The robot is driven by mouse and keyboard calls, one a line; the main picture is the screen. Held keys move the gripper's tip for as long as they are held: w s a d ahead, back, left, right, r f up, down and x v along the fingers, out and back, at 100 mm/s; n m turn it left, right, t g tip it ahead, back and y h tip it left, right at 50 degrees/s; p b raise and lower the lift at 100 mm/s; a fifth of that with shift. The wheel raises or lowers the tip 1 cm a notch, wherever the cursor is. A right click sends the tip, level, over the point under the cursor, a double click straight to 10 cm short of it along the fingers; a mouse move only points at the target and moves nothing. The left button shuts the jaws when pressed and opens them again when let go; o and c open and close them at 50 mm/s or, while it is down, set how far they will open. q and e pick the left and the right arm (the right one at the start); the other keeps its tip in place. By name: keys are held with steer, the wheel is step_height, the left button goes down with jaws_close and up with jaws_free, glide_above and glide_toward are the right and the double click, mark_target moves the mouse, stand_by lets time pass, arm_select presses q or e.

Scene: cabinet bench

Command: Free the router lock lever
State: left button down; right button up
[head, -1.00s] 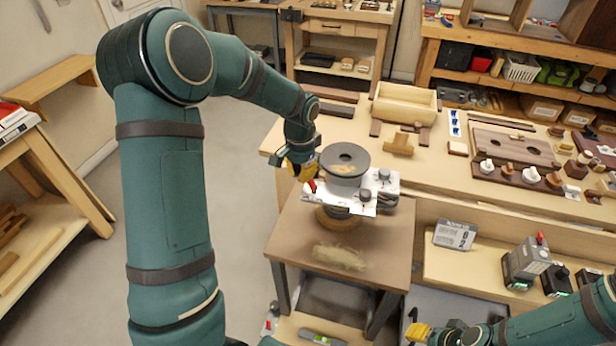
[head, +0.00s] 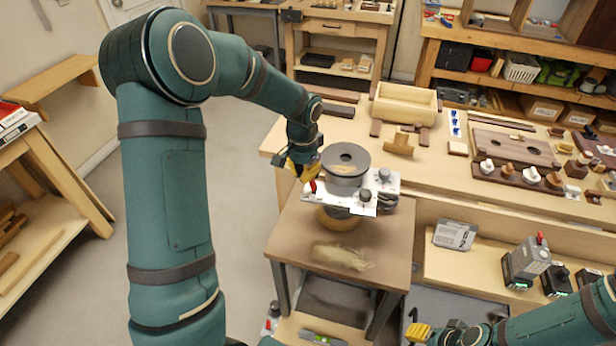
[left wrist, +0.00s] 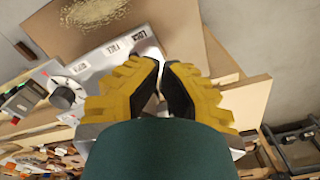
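The router (head: 345,163) has a dark round top and a pale metal plate with dark knobs. It stands on a small brown table. Its red lever (head: 312,186) is at the plate's left end. My left gripper (head: 302,168) is just above and beside that lever. In the left wrist view, its yellow fingers (left wrist: 162,65) nearly meet at the tips, close to the LOCK label on the router's plate (left wrist: 118,50). The red lever does not show there, and I see nothing held. My right gripper (head: 418,331) is low at the right, far from the router; its finger opening is unclear.
Sawdust (head: 342,257) lies on the small brown table (head: 290,245) in front of the router. A long workbench (head: 430,185) with wooden parts stands behind and to the right. A grey sign (head: 455,235) and chargers (head: 525,262) are on a lower shelf.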

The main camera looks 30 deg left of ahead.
arm_select(q)
steer(key=shift+w+d+f, duration=0.15)
steer(key=shift+d, duration=0.45)
steer(key=shift+w+d+f, duration=0.1)
steer(key=shift+d+f, duration=0.05)
steer(key=shift+d, duration=0.45)
steer(key=shift+a+r, duration=0.1)
steer(key=shift+r, duration=0.05)
steer(key=shift+a+r+p, duration=0.25)
steer(key=shift+r+p, duration=0.15)
steer(key=shift+r, duration=0.15)
steer(key=shift+a+r+p, duration=0.25)
steer(key=shift+r+p, duration=0.1)
steer(key=shift+r, duration=0.15)
steer(key=shift+r, duration=0.1)
step_height(320, 180, up, 7)
steer(key=p, duration=0.5)
